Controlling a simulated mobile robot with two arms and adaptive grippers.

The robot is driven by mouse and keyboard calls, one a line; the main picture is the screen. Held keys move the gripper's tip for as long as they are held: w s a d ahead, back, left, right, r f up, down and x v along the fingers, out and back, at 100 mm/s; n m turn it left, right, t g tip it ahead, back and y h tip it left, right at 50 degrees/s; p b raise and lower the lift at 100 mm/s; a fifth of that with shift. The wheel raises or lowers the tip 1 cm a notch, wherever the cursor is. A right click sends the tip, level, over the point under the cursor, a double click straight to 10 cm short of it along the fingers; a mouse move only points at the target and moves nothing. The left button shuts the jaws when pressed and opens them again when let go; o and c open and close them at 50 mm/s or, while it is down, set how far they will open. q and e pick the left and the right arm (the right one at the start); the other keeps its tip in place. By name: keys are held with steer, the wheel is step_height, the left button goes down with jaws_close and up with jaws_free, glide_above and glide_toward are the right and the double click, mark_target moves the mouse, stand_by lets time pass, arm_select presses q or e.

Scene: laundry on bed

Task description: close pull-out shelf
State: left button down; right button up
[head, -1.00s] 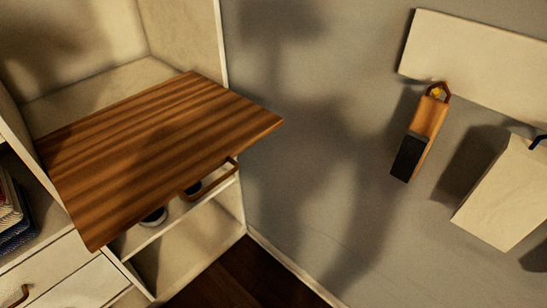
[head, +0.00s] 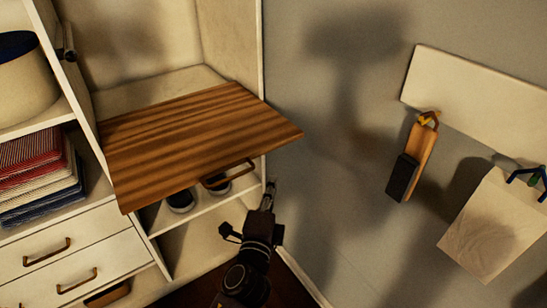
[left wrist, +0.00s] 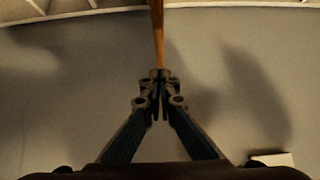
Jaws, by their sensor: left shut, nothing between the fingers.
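The pull-out shelf (head: 200,140) is a brown striped wooden board. It sticks out of the white cabinet (head: 232,50), past its front edge. A bar handle (head: 230,177) shows under its front edge. My left gripper (head: 271,184) is shut and empty, near the shelf's front right, to the right of the handle. In the left wrist view, the shut fingertips (left wrist: 160,74) point at a brown wooden strip (left wrist: 158,35), which looks like the shelf seen edge-on. I cannot tell whether they touch it. My right gripper is not in view.
Shoes (head: 181,200) stand on a white shelf below the board. Folded cloths (head: 40,175) and drawers (head: 70,265) are at the left. A wooden brush (head: 412,160) hangs from a wall rack (head: 470,100).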

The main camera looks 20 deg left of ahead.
arm_select(q)
steer(key=p, duration=0.1)
glide_toward(272, 148)
steer(key=w+d, duration=0.2)
steer(key=w, duration=0.1)
steer(key=w+a+p, duration=0.1)
steer(key=w+a, duration=0.1)
steer(key=shift+w+a+f, duration=0.1)
steer(key=shift+w+a, duration=0.2)
steer(key=shift+w+f, duration=0.1)
